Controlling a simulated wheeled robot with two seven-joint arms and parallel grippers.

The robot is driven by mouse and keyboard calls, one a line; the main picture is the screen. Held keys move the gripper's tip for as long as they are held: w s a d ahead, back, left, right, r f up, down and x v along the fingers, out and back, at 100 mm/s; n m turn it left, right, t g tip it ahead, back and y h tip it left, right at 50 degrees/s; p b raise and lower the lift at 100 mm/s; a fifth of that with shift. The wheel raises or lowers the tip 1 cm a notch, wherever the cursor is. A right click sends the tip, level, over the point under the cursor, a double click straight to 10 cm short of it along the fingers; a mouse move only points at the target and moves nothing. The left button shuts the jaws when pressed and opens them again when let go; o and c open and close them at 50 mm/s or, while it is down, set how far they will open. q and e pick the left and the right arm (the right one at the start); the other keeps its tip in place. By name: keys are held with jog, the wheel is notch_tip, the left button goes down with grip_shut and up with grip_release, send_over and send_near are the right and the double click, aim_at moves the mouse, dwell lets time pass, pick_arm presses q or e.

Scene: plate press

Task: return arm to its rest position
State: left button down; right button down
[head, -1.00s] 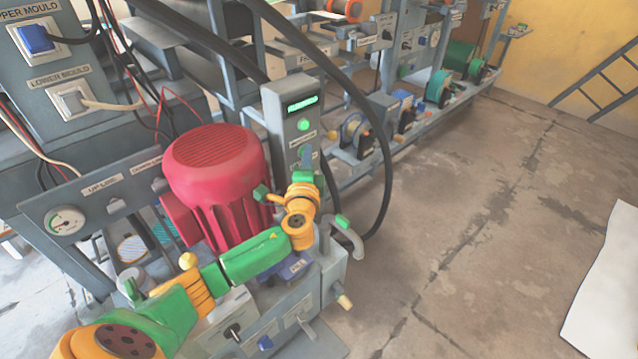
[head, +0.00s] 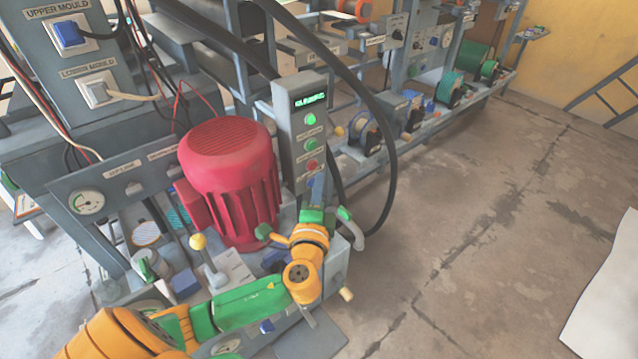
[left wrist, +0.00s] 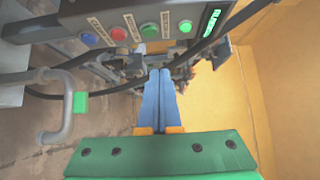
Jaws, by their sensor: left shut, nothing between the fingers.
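My left arm (head: 250,305), green and orange, reaches in from the bottom left over the press base. My left gripper (head: 318,182) is shut and empty, its blue fingers pointing up in front of the lower part of the control box (head: 290,110). In the left wrist view the shut blue fingers (left wrist: 160,74) point ahead, below the row of buttons. The green button (head: 310,119), a second green button below it and the red button (head: 312,166) show clear of the fingers. The blue button (left wrist: 88,39) shows in the left wrist view. My right gripper is out of view.
The red motor (head: 225,165) stands left of the gripper. A lever with a yellow knob (head: 198,242) stands near my forearm. A bent grey handle (left wrist: 62,115) is close beside the gripper. A thick black hose (head: 388,150) loops at right. Open floor (head: 480,240) lies further right.

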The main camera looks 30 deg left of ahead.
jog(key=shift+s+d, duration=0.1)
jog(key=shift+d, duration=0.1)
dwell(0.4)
